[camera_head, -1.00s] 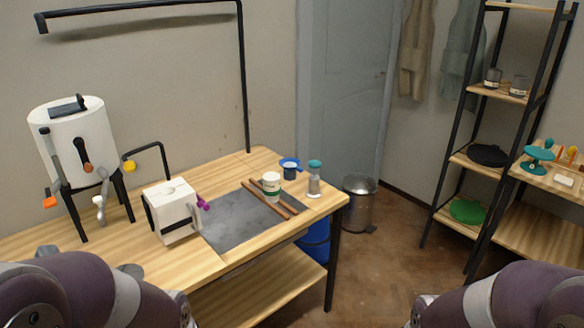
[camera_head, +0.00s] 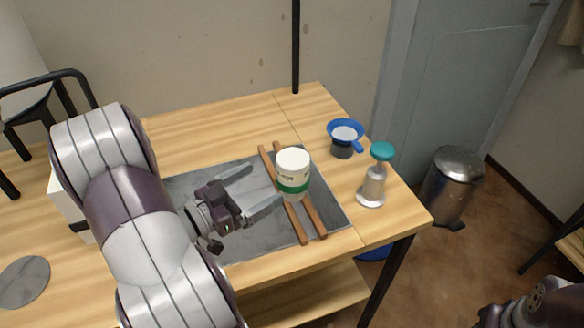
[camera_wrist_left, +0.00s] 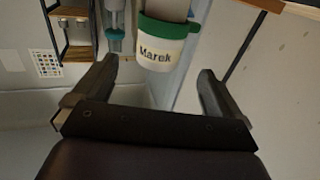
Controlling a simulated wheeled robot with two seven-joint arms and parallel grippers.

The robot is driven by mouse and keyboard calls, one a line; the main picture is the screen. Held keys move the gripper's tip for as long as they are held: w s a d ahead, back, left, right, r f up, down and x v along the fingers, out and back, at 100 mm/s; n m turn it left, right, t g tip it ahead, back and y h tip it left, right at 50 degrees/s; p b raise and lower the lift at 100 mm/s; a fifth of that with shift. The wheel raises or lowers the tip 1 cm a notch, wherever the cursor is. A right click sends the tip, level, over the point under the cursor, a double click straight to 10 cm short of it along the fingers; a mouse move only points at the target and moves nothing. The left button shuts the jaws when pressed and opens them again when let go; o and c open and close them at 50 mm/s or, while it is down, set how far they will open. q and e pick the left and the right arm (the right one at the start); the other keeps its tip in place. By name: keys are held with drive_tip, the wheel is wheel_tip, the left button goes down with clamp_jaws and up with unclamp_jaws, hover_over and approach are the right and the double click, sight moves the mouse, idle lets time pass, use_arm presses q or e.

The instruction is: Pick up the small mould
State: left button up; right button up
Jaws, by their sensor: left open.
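The small mould (camera_head: 293,161) looks like a white upright cylinder with a green band low around it. It stands at two brown wooden sticks (camera_head: 301,224) on the grey slab (camera_head: 190,187). My left gripper (camera_head: 265,188) is open, its fingers pointing at the mould from the left with nothing between them. In the left wrist view the mould (camera_wrist_left: 158,52), lettered "Marek", appears upside down just beyond and between the open fingertips (camera_wrist_left: 160,72). My right gripper is out of view; only part of my right arm shows.
A blue funnel-like cup (camera_head: 345,134) and a teal-topped bottle (camera_head: 375,178) stand right of the mould, near the table's right edge. A white block (camera_head: 70,215) is mostly hidden behind my left arm. A metal bin (camera_head: 452,185) stands on the floor.

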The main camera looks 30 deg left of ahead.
sight(279, 174)
use_arm(q)
drive_tip(key=x, duration=1.1)
drive_tip(key=shift+w+d+f+b, duration=0.1)
drive_tip(key=shift+w+f+b, duration=0.05)
drive_tip(key=shift+b, duration=0.2)
